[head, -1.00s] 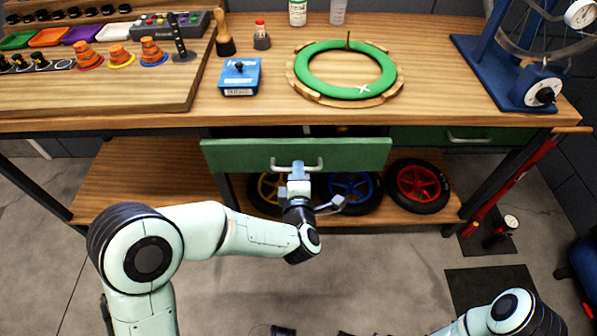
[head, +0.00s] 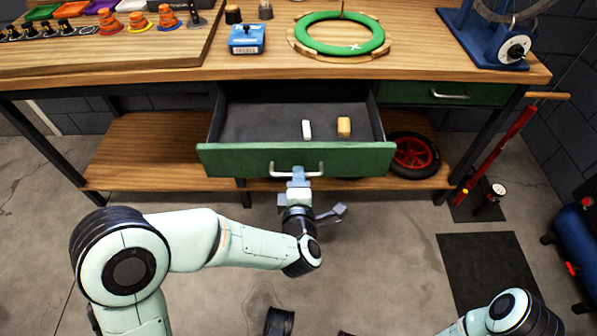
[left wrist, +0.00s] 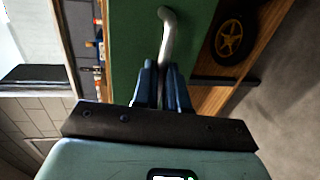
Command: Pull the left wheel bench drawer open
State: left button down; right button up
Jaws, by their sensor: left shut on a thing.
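The left wheel bench drawer (head: 230,158) has a green front and stands well open, with its dark grey inside showing. A white block (head: 306,130) and an orange-tan block (head: 344,127) lie in it. My left gripper (head: 297,174) is shut on the drawer's silvery handle (head: 313,168) at the middle of the front. In the left wrist view the blue fingers (left wrist: 162,75) close around the handle bar (left wrist: 167,40).
The wooden bench top (head: 400,60) carries a green ring (head: 340,35), a blue box (head: 247,39) and a blue stand (head: 490,35). A second green drawer (head: 405,92) is shut at the right. A red wheel (head: 412,153) lies on the lower shelf. The floor in front is mostly clear.

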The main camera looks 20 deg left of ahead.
pick_arm(q)
jog(key=shift+f+v, duration=0.25)
jog(key=shift+v, duration=1)
pick_arm(e)
jog(key=shift+s+d, duration=0.1)
jog(key=shift+s, duration=0.35)
pick_arm(q)
jog(key=c, duration=1.2)
grip_release()
jog(key=shift+o, duration=0.2)
pick_arm(e)
jog(key=w+r+t+p, duration=0.1)
jog(key=w+r+p, duration=0.1)
jog(key=w+r, duration=0.15)
pick_arm(q)
jog(key=b+v, duration=0.5)
jog(key=v, duration=0.8)
jog(key=shift+s+d+b, duration=0.15)
jog(key=shift+d+b, duration=0.05)
jog(key=shift+b, duration=0.2)
pick_arm(e)
jog(key=s+f+g, duration=0.3)
jog(key=s+f, duration=0.4)
jog(key=s, duration=0.3)
jog(key=shift+s+d+f+m+g, duration=0.3)
jog(key=shift+s+d+f, duration=0.05)
jog(key=shift+d+f, duration=0.1)
